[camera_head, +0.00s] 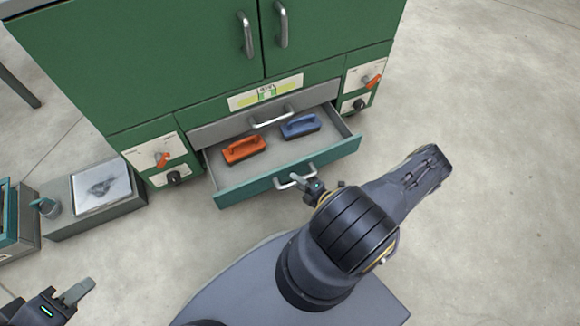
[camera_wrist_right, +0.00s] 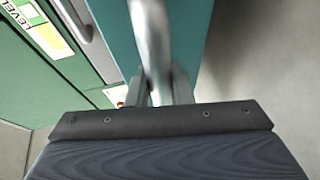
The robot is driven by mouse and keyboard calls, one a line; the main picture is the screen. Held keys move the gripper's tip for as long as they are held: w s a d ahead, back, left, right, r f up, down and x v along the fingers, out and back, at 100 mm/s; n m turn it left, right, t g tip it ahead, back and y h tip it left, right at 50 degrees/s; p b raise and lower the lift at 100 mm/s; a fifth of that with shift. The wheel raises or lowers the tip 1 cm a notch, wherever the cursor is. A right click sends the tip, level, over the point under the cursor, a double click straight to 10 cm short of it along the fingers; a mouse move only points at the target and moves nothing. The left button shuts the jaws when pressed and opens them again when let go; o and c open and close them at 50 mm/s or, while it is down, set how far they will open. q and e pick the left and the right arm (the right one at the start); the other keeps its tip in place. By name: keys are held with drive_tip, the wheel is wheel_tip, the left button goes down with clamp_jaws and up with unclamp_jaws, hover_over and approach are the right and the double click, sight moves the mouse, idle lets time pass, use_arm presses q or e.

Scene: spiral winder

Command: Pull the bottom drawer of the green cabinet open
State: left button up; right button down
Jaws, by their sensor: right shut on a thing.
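The green cabinet (camera_head: 150,60) stands at the back of the head view. My right gripper (camera_head: 311,188) is at the drawer's silver front handle (camera_head: 292,181). In the right wrist view its fingers (camera_wrist_right: 160,88) are shut on that handle (camera_wrist_right: 150,45). My left gripper (camera_head: 75,292) is low at the left, away from the cabinet; its fingers are partly cut off, so its opening is unclear.
A grey upper drawer front (camera_head: 230,128) with its own handle sits above the open drawer. Panels with orange and black knobs (camera_head: 162,158) flank it. A grey box with a pale plate (camera_head: 102,192) and a teal-edged bin (camera_head: 12,225) stand left. The floor at right is clear.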

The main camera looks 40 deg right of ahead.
drive_tip(key=shift+s+a, duration=0.15)
drive_tip(key=shift+s, duration=0.55)
drive_tip(key=shift+s+a, duration=0.15)
drive_tip(key=shift+s, duration=0.55)
drive_tip(key=c, duration=1.3)
unclamp_jaws()
drive_tip(key=p+v, duration=0.1)
drive_tip(key=v, duration=0.6)
drive_tip(key=shift+s+p, duration=0.35)
drive_tip(key=shift+s, duration=0.05)
drive_tip(key=shift+d+r, duration=0.15)
